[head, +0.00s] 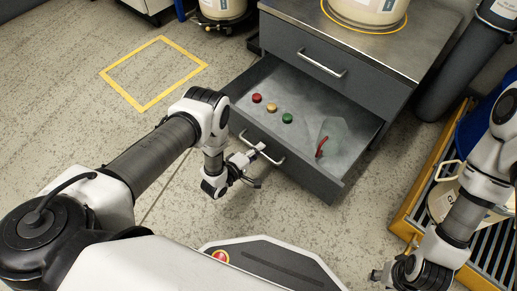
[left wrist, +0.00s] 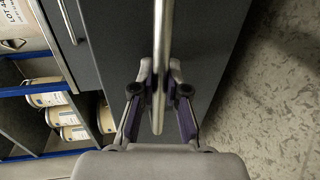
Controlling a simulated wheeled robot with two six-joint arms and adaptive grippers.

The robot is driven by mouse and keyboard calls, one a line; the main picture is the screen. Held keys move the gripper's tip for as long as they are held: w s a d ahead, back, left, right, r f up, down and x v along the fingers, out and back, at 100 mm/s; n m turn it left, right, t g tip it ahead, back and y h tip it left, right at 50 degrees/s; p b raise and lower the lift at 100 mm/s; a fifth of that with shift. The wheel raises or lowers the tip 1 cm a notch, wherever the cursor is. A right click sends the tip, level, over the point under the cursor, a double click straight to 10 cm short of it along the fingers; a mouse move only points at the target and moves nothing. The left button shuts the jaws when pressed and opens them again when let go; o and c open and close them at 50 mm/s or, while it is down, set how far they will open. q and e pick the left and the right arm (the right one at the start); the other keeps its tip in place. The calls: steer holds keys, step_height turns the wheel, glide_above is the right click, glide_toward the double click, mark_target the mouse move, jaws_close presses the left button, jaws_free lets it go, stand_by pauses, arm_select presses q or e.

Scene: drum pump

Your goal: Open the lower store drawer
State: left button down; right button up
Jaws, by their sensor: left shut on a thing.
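The lower store drawer (head: 307,178) is pulled well out of the dark grey cabinet (head: 375,88) in the head view. Its bar handle (head: 262,147) is on the front panel. My left gripper (head: 256,152) is at this handle. In the left wrist view the gripper's fingers (left wrist: 159,88) are shut on the metal handle bar (left wrist: 159,45). Inside the drawer lie a red cap (head: 257,98), a yellow cap (head: 272,107), a green cap (head: 287,118) and a clear item with a red part (head: 321,147). My right gripper (head: 380,275) is at the lower right, its fingers unclear.
The upper drawer (head: 322,62) is closed. A drum (head: 368,10) stands on the cabinet top. A yellow-edged grated pallet (head: 408,215) with a blue drum and a pail stands at the right. A yellow floor square (head: 153,73) is empty. Floor left of the drawer is clear.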

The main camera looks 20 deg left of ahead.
arm_select(q)
steer(key=c, duration=1.2)
jaws_free()
steer(key=shift+s, duration=0.1)
steer(key=v, duration=1.2)
